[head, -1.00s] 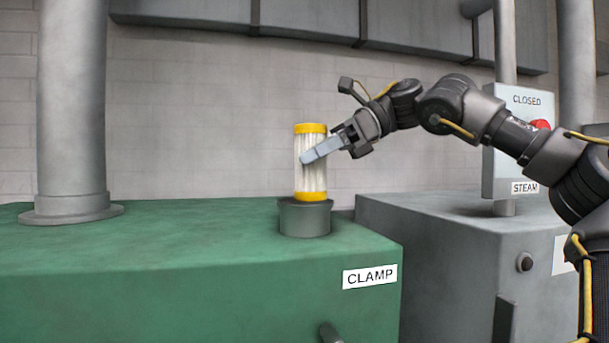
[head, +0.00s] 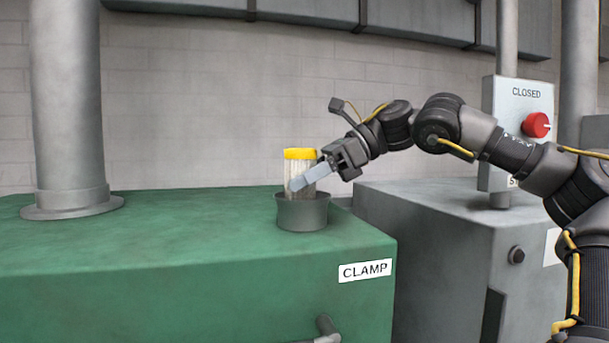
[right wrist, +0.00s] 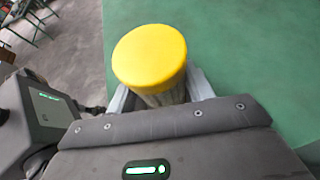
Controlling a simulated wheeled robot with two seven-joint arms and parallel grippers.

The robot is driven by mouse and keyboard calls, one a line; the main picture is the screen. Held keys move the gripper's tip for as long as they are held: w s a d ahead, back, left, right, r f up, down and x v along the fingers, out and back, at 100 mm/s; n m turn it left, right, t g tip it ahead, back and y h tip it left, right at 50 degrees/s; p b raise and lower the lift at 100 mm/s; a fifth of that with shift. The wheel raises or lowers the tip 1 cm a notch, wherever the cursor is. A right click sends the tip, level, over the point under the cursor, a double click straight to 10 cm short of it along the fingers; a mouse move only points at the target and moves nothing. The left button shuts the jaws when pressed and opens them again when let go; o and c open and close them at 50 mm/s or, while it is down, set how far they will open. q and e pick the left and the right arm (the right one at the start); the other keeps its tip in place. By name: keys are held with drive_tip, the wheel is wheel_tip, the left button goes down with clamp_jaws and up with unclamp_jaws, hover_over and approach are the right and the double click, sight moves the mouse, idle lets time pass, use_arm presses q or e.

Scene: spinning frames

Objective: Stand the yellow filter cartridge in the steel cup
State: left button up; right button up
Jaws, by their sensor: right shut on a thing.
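The filter cartridge (head: 300,165) has a yellow top cap and a pale pleated body. It stands upright with its lower part inside the steel cup (head: 302,213), and its bottom end is hidden by the cup wall. The cup sits on the green bench. My right gripper (head: 304,180) is shut on the cartridge body just above the cup rim, coming in from the right. In the right wrist view the yellow cap (right wrist: 149,55) shows between the fingers; the cup is hidden there. My left gripper is not in view.
The green bench (head: 130,250) carries a CLAMP label (head: 365,271) and a handle on its front. A grey pillar (head: 70,110) stands at the left. A grey cabinet (head: 430,215) and a box with a red knob (head: 536,125) are at the right. The bench top left of the cup is clear.

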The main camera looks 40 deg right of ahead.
drive_tip(key=o, duration=1.1)
drive_tip(key=shift+f, duration=0.1)
drive_tip(key=shift+c, duration=0.2)
drive_tip(key=shift+d, duration=0.15)
drive_tip(key=shift+r, duration=0.25)
drive_tip(key=b+v, duration=0.3)
drive_tip(key=v, duration=0.8)
drive_tip(key=shift+s+d+r, duration=0.2)
drive_tip(key=shift+s, duration=0.05)
